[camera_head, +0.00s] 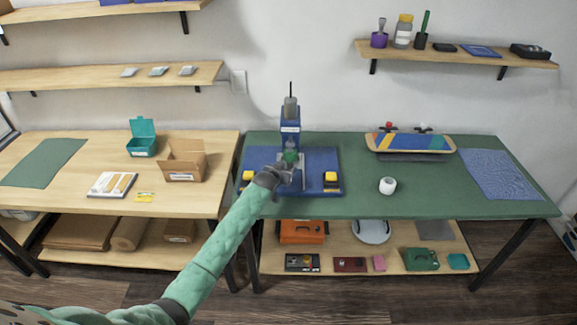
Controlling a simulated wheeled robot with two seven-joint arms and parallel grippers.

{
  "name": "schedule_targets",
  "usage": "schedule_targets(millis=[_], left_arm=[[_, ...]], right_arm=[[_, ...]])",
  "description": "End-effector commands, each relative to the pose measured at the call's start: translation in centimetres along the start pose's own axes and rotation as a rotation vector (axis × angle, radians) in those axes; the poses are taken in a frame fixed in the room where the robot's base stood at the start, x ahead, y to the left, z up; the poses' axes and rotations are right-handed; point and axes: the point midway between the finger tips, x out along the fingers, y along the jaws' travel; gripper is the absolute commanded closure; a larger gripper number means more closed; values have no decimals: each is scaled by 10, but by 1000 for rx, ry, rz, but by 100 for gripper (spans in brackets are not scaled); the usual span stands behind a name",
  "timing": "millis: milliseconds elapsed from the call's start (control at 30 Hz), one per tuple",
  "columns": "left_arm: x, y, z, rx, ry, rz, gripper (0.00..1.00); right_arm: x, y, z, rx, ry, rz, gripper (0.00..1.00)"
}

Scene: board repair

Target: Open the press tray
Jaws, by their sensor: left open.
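The blue press (290,125) stands upright near the left end of the green workbench. Its wide blue base (325,160) has a yellow block at each front corner. A grey metal part, which looks like the press tray (317,162), lies in the middle of the base. My left gripper (291,158) is open over the tray area, just in front of the press column. My gripper and wrist hide part of the tray, and I cannot tell whether the fingers touch it. My right gripper is not in view.
A white roll (387,185) and a colourful skateboard deck (410,143) are on the green bench (365,205), with a blue cloth (500,175) at right. The wooden table (75,200) at left holds an open cardboard box (183,162) and a teal box (142,145).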

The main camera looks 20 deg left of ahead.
Motion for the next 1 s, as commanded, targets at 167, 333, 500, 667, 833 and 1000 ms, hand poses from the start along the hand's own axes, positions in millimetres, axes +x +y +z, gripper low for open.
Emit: schedule_targets(millis=[167,333,500,667,833,1000], left_arm=[[18,0,-2,-1,0,0,55],[26,0,0,0,0,0,55],[27,0,0,0,0,0,55],[27,0,0,0,0,0,63],[27,0,0,0,0,0,96],[26,0,0,0,0,0,100]], right_arm=[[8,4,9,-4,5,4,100],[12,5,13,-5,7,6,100],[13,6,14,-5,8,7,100],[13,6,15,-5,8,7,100],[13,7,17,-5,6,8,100],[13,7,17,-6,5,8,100]])
